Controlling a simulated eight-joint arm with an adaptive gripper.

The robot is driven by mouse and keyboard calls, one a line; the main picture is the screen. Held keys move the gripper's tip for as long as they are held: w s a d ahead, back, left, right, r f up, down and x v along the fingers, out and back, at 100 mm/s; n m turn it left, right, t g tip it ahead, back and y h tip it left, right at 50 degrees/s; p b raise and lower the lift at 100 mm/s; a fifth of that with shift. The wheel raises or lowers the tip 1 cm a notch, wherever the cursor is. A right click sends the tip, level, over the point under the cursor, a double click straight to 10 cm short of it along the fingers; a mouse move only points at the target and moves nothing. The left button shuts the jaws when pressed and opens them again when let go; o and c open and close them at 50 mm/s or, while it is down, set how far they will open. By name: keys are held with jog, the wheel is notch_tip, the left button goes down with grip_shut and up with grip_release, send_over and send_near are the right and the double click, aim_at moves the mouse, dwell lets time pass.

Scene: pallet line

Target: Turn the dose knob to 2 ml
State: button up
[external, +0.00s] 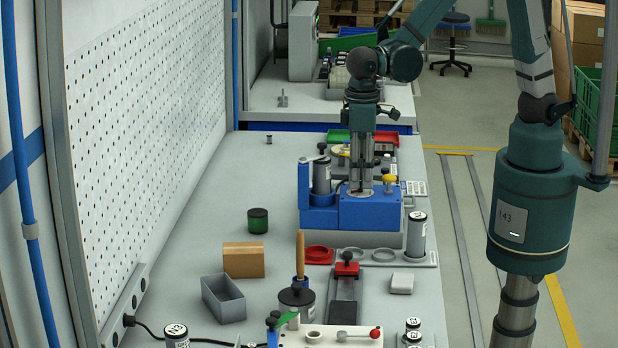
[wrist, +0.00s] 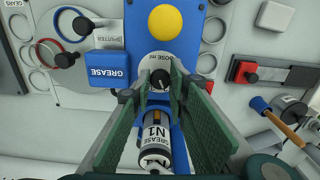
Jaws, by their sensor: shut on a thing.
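The blue grease dispenser (external: 372,212) stands on the bench, and my gripper (external: 360,188) points straight down onto its top. In the wrist view, the black dose knob (wrist: 160,78) sits on a white round dial (wrist: 157,62) lettered "DOSE ml". My gripper (wrist: 161,88) is shut on the knob, one finger on each side. A small white mark shows on the knob, but the scale figures are too small or hidden to read. A yellow button (wrist: 165,21) is beyond the dial. The grease canister N1 (wrist: 153,128) is on the near side, between the fingers in the picture.
A blue GREASE box (wrist: 108,68) and a red-topped lever device (wrist: 246,72) flank the dispenser. A labelled canister (external: 416,235) stands to its right.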

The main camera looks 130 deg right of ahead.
aim_at(360, 180)
jog(key=shift+m, duration=0.3)
jog(key=o, duration=0.9)
jog(key=shift+r, duration=0.15)
jog(key=shift+r, duration=5.85)
jog(key=shift+a, duration=0.1)
